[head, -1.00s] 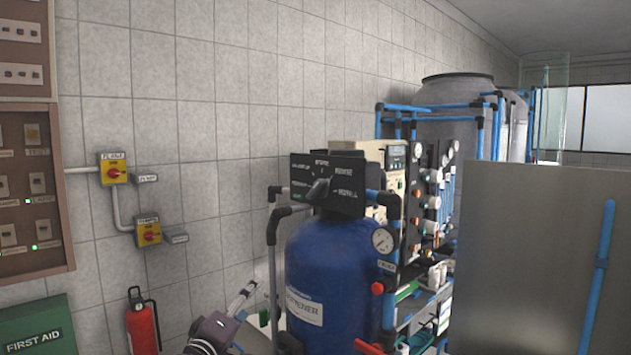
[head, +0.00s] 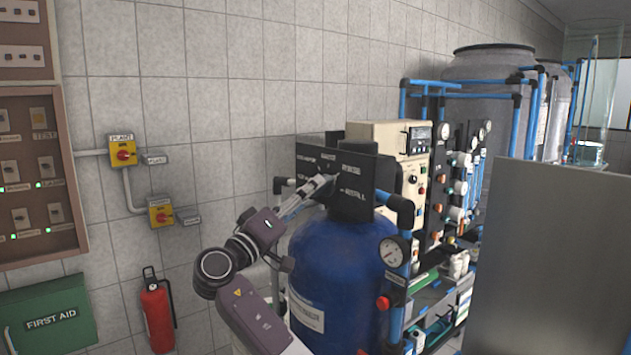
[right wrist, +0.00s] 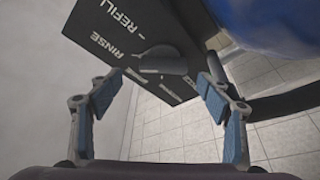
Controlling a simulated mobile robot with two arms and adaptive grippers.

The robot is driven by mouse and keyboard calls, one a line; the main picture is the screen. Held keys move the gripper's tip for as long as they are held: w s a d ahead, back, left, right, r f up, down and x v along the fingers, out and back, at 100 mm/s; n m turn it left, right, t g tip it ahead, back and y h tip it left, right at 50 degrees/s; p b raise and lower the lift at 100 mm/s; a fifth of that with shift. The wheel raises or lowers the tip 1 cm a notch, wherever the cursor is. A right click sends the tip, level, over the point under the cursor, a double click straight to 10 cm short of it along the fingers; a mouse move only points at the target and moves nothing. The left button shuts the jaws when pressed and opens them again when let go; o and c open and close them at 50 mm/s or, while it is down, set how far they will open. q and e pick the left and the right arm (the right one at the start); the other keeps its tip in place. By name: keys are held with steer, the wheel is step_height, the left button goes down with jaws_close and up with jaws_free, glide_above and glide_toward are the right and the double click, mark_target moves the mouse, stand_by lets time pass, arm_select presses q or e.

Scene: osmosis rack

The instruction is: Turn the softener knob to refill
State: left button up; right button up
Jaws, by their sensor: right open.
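The softener is a blue tank (head: 345,265) with a black panel (head: 362,168) on top, in the middle of the head view. The panel carries white labels; REFILL and RINSE (right wrist: 115,30) read clearly in the right wrist view. The dark grey knob (right wrist: 163,60) stands out from the panel. My right gripper (head: 318,187) reaches the panel front from the lower left. In the right wrist view my right gripper (right wrist: 162,80) is open, with one finger on each side of the knob and visible gaps. My left gripper is out of view.
A pressure gauge (head: 392,251) and blue pipes stand right of the tank. A large grey panel (head: 550,265) fills the right. A red extinguisher (head: 157,312), a first aid box (head: 48,315) and yellow switches (head: 123,152) are along the left wall.

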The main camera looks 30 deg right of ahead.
mark_target(318, 191)
steer(key=x, duration=0.1)
steer(key=p+x, duration=0.1)
steer(key=x, duration=0.1)
steer(key=f+x, duration=0.1)
steer(key=shift+w+d+r+p, duration=0.15)
steer(key=shift+d+p, duration=0.15)
steer(key=shift+d, duration=0.15)
steer(key=shift+a, duration=0.2)
steer(key=shift+c, duration=1.8)
steer(key=c, duration=0.8)
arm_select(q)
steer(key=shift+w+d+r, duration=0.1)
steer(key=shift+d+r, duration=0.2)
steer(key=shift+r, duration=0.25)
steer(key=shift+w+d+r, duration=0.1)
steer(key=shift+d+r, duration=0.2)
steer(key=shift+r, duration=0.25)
